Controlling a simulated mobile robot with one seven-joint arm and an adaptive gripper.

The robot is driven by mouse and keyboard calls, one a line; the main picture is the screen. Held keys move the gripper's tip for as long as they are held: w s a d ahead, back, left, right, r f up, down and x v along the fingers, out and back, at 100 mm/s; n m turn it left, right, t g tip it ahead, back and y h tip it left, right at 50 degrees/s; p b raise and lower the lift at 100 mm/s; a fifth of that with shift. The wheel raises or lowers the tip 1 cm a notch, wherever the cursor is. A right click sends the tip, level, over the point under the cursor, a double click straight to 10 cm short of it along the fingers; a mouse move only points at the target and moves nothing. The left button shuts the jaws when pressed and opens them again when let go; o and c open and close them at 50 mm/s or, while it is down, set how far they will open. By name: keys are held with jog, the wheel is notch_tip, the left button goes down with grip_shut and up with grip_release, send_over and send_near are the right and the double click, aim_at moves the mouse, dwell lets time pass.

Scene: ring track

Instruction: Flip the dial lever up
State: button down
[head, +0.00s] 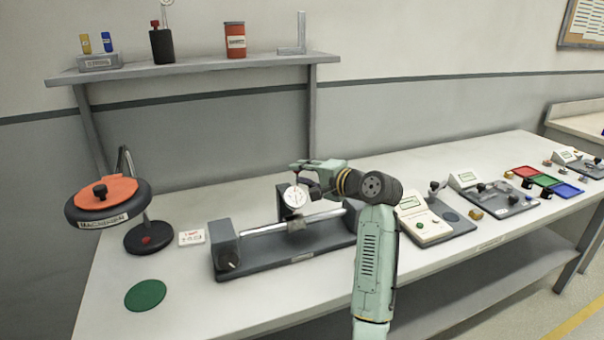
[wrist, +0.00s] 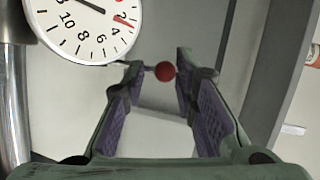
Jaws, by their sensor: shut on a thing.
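The white round dial (head: 295,197) sits above a metal bar on a dark fixture on the bench. In the wrist view the dial face (wrist: 85,25) fills the upper left, with black numbers and a red mark. The dial lever (wrist: 165,71) shows there as a thin rod with a red ball at its end. My gripper (wrist: 158,72) has its fingertips on either side of the red ball and is shut on the lever. In the head view my gripper (head: 300,172) is at the dial's top right, and the lever is hidden or too small to make out.
The dark fixture (head: 285,255) holds the bar at both ends. A magnifier lamp (head: 147,237) and a green disc (head: 145,295) are to the left. Several instruments, including a beige meter (head: 425,222), stand to the right.

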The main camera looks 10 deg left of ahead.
jog(key=c, duration=2.3)
grip_release()
jog(key=shift+a+f+g, duration=0.25)
jog(key=shift+a+g, duration=0.05)
jog(key=shift+a, duration=0.4)
jog(key=o, duration=0.9)
jog(key=shift+d+f, duration=0.1)
jog(key=shift+c, duration=0.2)
jog(key=shift+d, duration=0.15)
jog(key=v, duration=1.1)
jog(key=shift+s+d, duration=0.25)
jog(key=shift+d, duration=0.05)
